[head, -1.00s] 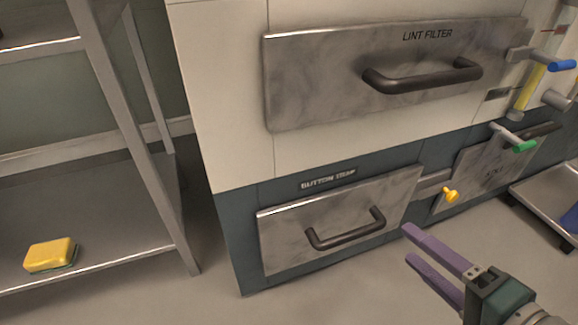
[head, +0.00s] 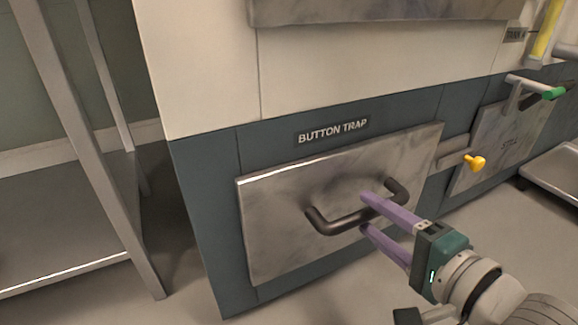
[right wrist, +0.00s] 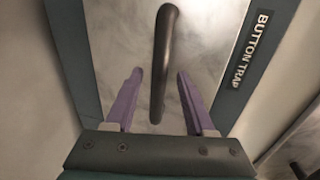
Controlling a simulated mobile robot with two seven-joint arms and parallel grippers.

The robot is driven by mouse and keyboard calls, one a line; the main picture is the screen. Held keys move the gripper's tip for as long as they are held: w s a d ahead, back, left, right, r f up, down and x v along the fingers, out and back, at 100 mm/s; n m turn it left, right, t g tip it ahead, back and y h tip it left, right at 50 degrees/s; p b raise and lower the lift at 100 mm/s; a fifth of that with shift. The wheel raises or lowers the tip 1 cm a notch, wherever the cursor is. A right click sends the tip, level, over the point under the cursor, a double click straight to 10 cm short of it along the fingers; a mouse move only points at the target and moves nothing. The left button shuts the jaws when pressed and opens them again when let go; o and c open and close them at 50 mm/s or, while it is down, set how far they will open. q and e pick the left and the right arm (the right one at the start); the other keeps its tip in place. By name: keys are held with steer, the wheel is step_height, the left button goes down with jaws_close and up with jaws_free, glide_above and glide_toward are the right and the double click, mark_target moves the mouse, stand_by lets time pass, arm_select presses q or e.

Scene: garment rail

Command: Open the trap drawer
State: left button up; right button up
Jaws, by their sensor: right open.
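The button trap drawer (head: 280,215) is a grey metal front low on the machine, under a "BUTTON TRAP" label (head: 333,131). It looks closed. Its dark bar handle (head: 335,222) also shows in the right wrist view (right wrist: 163,65), running between the two purple fingers. My right gripper (head: 366,212) is open at the handle, one finger above the bar and one below in the head view. I cannot tell whether the fingers touch the bar. My left gripper is not in view.
A yellow knob (head: 474,161) sticks out right of the drawer. A green-tipped lever (head: 552,94) is farther right, above another metal panel (head: 498,145). A metal shelf rack (head: 70,262) stands at the left. Floor is free before the drawer.

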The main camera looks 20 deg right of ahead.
steer(key=shift+b+x, duration=0.35)
steer(key=shift+x, duration=0.65)
steer(key=shift+s, duration=0.1)
steer(key=shift+c, duration=0.3)
jaws_close()
